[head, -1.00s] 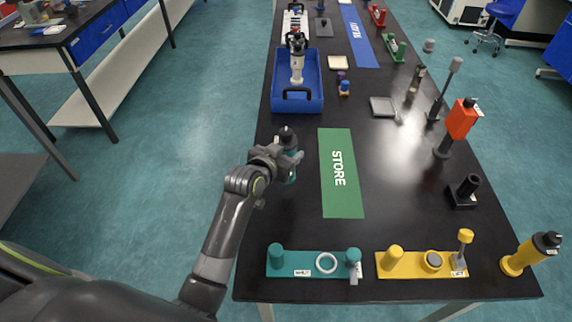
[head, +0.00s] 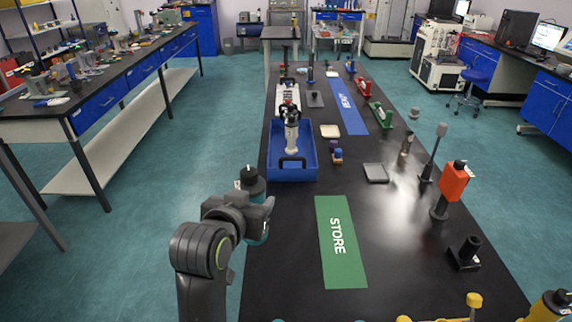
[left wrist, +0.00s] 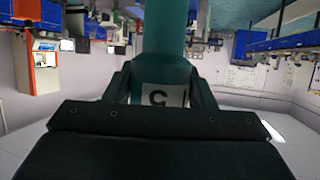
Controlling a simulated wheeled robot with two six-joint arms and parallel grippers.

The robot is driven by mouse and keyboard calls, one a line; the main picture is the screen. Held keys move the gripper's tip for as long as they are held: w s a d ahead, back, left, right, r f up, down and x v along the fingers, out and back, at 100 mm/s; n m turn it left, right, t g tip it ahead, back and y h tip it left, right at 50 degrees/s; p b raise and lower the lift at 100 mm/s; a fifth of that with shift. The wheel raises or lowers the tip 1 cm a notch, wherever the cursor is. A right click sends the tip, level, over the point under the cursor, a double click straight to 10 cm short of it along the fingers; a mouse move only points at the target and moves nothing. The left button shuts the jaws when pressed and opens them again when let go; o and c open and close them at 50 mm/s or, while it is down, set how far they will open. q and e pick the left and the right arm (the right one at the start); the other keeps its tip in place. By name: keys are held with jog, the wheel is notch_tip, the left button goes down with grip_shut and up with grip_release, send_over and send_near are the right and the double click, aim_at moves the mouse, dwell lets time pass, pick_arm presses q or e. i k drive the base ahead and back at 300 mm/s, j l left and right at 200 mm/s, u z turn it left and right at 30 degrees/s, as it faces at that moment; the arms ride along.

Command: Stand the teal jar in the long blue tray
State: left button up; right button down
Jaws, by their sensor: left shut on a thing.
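The teal jar (head: 257,234) with a dark lid is upright in my left gripper (head: 262,212), held at the left edge of the black table. In the left wrist view the jar (left wrist: 170,45) stands between the fingers, with a white label bearing a letter. The long blue tray (head: 291,176) lies beyond the jar, a little right of it, and is apart from it. A white-and-black bottle (head: 292,135) stands in the tray. My fingers partly cover the jar's middle. My right gripper is out of view.
A green STORE mat (head: 341,260) lies empty right of the jar. Small purple and blue items (head: 337,156) stand just right of the tray, and a grey square plate (head: 376,173) lies further right. An orange-topped stand (head: 453,180) is near the right edge.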

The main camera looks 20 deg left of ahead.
aim_at(292, 166)
jog(key=k+j+z, duration=0.1)
jog(key=j, duration=0.3)
jog(key=k+j+z, duration=0.15)
jog(key=j, duration=0.25)
jog(key=k+j+z, duration=0.1)
jog(key=j, duration=0.3)
jog(key=k+j+z, duration=0.1)
jog(key=k+j, duration=0.15)
jog(key=i+j+z, duration=0.2)
jog(key=j, duration=0.25)
jog(key=i+j+z, duration=0.2)
jog(key=j, duration=0.3)
jog(key=j+z, duration=0.2)
jog(key=j, duration=0.3)
jog(key=j+z, duration=0.2)
jog(key=j, duration=0.3)
jog(key=i+j+z, duration=0.25)
jog(key=i, duration=0.3)
jog(key=i+j+z, duration=0.2)
jog(key=i+j, duration=0.3)
